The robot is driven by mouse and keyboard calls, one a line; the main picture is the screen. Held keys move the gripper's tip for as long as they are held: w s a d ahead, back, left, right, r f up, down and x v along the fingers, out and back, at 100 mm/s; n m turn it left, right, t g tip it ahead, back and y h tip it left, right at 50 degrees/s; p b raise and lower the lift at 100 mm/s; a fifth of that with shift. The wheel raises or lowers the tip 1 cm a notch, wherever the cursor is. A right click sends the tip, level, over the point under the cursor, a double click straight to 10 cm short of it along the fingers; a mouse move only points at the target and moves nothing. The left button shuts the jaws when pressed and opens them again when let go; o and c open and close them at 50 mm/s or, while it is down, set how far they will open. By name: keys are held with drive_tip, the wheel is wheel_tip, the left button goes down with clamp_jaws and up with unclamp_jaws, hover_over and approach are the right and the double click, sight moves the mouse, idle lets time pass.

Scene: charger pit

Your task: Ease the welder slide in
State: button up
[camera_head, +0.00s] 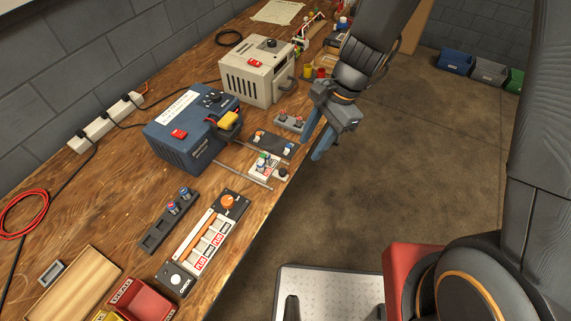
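The blue welder box (195,130) stands on the wooden bench, with a red switch, a black knob and a yellow part on its right side. Thin metal rails (243,178) run out from its lower right side toward the bench's front edge. A small white slide (262,168) with green and red parts sits at the rails, apart from the box. A dark round knob (283,174) is at its outer end. My gripper (313,146) has blue fingers, parted and empty, and hangs to the right of the slide near the bench edge. Its exact height is unclear.
A beige box (258,72) with a red switch stands behind. Small dark holders (273,143) lie between the slide and it. A long panel (208,243), a dark rack (167,222), a wooden tray (75,285) and a red bin (140,299) are nearer. The floor at right is open.

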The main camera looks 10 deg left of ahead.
sight(283, 170)
drive_tip(key=shift+s+a+f+m+p, duration=0.15)
drive_tip(key=shift+a+f+m, duration=0.3)
drive_tip(key=shift+a+f, duration=0.95)
drive_tip(key=shift+s+a+f+m+p, duration=0.15)
drive_tip(key=shift+a+f+m, duration=0.5)
drive_tip(key=shift+f, duration=1.25)
drive_tip(key=shift+s+a+f+m+p, duration=0.1)
drive_tip(key=shift+s+a+f+m, duration=0.1)
drive_tip(key=shift+a+f, duration=1.3)
drive_tip(key=shift+d+f, duration=0.15)
clamp_jaws()
